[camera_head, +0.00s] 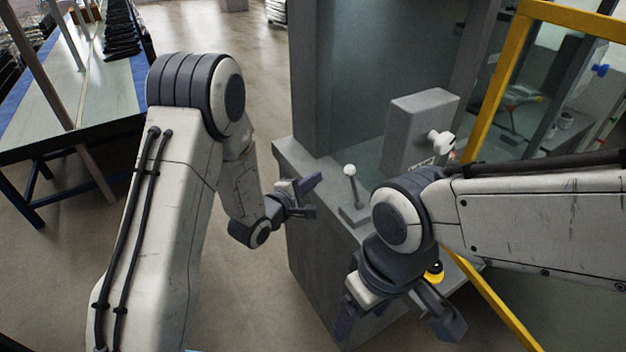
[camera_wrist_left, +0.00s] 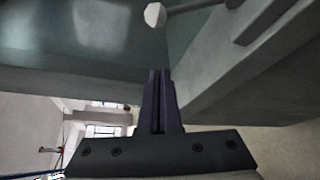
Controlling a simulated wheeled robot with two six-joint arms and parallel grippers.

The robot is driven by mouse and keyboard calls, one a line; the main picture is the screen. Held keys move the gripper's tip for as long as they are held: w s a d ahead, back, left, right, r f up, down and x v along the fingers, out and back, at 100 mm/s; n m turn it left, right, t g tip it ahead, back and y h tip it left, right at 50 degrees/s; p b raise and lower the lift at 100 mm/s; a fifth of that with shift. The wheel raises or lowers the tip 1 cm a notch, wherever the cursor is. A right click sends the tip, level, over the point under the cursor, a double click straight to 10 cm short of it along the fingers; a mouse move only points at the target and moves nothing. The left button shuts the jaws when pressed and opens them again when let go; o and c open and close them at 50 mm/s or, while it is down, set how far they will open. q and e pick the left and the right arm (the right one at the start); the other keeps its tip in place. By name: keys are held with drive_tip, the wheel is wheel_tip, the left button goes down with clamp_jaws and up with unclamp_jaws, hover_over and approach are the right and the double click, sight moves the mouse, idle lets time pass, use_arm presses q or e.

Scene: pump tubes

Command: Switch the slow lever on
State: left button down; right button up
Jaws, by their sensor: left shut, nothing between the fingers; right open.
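A small lever with a white ball knob (camera_head: 349,170) stands on a low grey base (camera_head: 352,214) on the grey machine's ledge. A second white knob (camera_head: 440,140) sticks out from a grey box behind it. I cannot read which one is labelled slow. My left gripper (camera_head: 308,196) is shut and empty, beside the ledge, left of the small lever and apart from it. In the left wrist view, a white ball knob (camera_wrist_left: 155,14) on a dark rod lies beyond the shut fingertips (camera_wrist_left: 160,76), with a gap between. My right gripper (camera_head: 395,324) is open, low in front of the machine.
The grey machine (camera_head: 335,250) has a tall cabinet behind its ledge. A yellow frame (camera_head: 503,85) stands at the right, and a yellow-and-black knob (camera_head: 434,271) shows near my right wrist. A blue-edged table (camera_head: 50,120) is at the left, with open floor between.

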sight(354, 186)
use_arm(q)
drive_tip(key=p+x, duration=0.1)
drive_tip(key=x, duration=0.5)
drive_tip(key=shift+r, duration=0.1)
drive_tip(key=s+d, duration=0.1)
drive_tip(key=s+d+r+p, duration=0.1)
drive_tip(key=shift+s+d+r+p, duration=0.2)
drive_tip(key=shift+d+p, duration=0.1)
drive_tip(key=shift+d, duration=0.1)
drive_tip(key=shift+f, duration=0.1)
